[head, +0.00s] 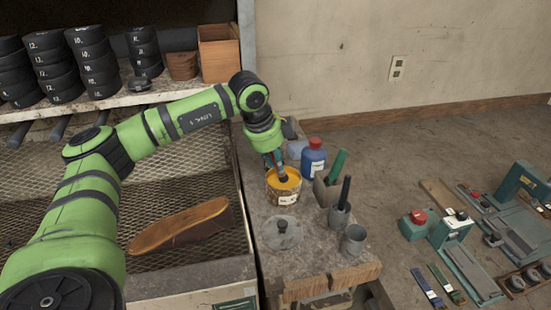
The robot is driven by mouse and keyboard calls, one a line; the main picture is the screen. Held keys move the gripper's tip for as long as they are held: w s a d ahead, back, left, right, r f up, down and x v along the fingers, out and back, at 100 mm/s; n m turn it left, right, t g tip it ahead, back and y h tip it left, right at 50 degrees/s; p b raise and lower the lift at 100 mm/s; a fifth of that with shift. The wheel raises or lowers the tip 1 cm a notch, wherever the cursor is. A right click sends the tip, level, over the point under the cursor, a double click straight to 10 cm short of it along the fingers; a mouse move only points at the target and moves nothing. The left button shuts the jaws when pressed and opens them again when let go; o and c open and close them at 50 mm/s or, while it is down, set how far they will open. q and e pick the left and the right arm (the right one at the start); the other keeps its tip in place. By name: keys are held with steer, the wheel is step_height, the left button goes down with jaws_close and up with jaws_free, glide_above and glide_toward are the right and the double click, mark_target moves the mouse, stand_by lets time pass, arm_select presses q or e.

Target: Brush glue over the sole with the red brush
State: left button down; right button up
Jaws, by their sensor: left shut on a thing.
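A brown sole (186,223) lies on the mesh bench at the lower middle, clear of my arm. My left gripper (273,158) points down over an open glue pot (285,196) with orange-yellow glue in it. It is shut on a brush, whose dark bristle end (283,178) reaches down at the pot's mouth. The gripper covers most of the handle, with only a little red showing. I cannot tell how deep the bristles sit in the glue. My right gripper is out of view.
Stacked black rolls (90,55) fill the back-left shelf. Machines and tools (470,250) lie at right.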

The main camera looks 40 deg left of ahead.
arm_select(q)
steer(key=shift+f+b, duration=0.4)
steer(key=shift+f, duration=0.1)
stand_by(0.8)
steer(key=shift+r+p, duration=2.2)
steer(key=shift+r, duration=1.4)
steer(key=shift+f, duration=0.1)
